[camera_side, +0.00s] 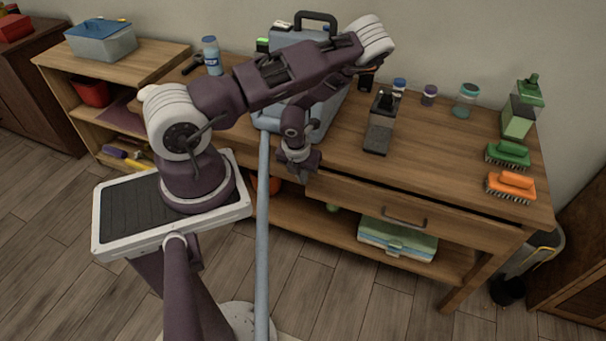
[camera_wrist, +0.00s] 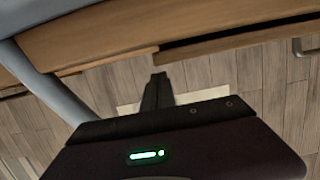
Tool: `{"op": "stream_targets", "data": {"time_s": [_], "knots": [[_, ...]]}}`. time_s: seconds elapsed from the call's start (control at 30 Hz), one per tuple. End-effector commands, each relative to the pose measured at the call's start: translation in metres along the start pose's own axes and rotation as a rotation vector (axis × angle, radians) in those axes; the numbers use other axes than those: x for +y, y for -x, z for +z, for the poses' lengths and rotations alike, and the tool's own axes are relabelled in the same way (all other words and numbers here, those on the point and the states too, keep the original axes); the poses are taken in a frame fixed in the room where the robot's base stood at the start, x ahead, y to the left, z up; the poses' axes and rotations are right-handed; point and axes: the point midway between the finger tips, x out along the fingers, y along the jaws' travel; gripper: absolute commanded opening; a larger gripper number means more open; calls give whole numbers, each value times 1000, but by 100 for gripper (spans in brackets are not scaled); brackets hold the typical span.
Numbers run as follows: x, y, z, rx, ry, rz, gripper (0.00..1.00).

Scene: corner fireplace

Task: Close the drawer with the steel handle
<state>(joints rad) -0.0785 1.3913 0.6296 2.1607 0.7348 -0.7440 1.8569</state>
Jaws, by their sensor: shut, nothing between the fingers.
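The wooden drawer (camera_side: 345,193) sits under the workbench top, with a steel bar handle (camera_side: 404,218) on its front. In the wrist view a dark gap runs between the bench edge and the drawer front (camera_wrist: 235,42), so the drawer looks slightly open. The handle also shows at the right edge of that view (camera_wrist: 304,48). My gripper (camera_side: 304,174) is shut and empty, pointing down near the drawer's left end, well left of the handle. Its closed fingertips (camera_wrist: 158,78) appear just in front of the bench edge; contact with the drawer cannot be told.
A blue-grey pole (camera_side: 263,240) stands close left of my gripper. On the bench (camera_side: 430,140) are a blue-grey case (camera_side: 330,115), a dark block-shaped tool (camera_side: 380,125), jars and two brushes (camera_side: 510,186). Floor in front is clear.

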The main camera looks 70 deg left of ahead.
Motion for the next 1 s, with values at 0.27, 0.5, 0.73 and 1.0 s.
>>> {"op": "stream_targets", "data": {"time_s": [0.27, 0.5, 0.73, 1.0], "knots": [[0, -1, 6, 0, 0, 2, 0], [-1, -4, 18, -1, 1, -3, 0], [0, -7, 30, 0, 1, 0, 0], [0, -6, 27, 2, -1, 0, 0]]}}
